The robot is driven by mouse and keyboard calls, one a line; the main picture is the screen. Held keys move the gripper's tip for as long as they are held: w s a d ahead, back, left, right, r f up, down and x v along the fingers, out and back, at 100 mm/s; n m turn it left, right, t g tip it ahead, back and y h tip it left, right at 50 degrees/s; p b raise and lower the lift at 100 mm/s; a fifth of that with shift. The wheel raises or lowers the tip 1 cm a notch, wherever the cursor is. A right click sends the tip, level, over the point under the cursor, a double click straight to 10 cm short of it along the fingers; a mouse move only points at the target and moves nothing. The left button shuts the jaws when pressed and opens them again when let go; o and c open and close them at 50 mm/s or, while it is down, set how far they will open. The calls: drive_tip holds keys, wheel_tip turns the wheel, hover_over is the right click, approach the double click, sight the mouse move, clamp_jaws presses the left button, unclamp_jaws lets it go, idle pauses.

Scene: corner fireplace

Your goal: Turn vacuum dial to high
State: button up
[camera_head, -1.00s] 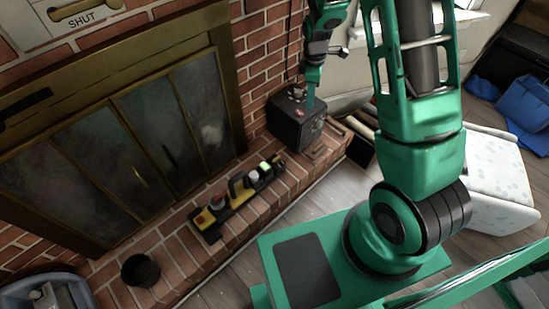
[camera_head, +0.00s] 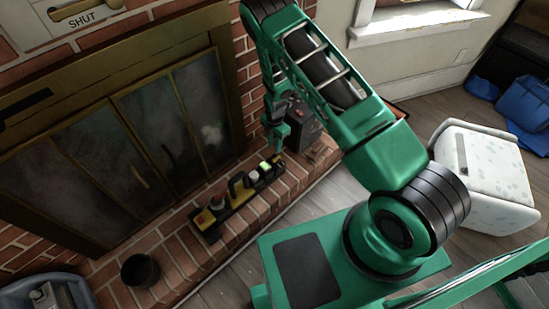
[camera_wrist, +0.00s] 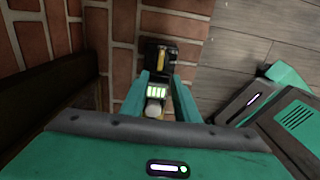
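A long black and yellow panel (camera_head: 236,207) lies on the brick hearth, with a red button on yellow, a yellow handle and a pale green lit part along it. My gripper (camera_head: 277,152) is just above its far right end. In the wrist view, my gripper (camera_wrist: 160,80) has its two green fingers apart, with green lit bars (camera_wrist: 157,90) and a pale round knob (camera_wrist: 155,107) showing between them. No contact is visible. I cannot tell which part is the vacuum dial, nor its setting.
A black box (camera_head: 306,124) stands behind my gripper on the hearth, partly hidden by my arm. The glass fireplace doors (camera_head: 150,125) are to the left. A dark pot (camera_head: 140,271) sits at the near left. Wooden floor (camera_head: 330,199) lies open in front of the hearth.

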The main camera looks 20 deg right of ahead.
sight(275, 159)
wheel_tip(275, 159, down, 10)
idle(0.5)
clamp_jaws()
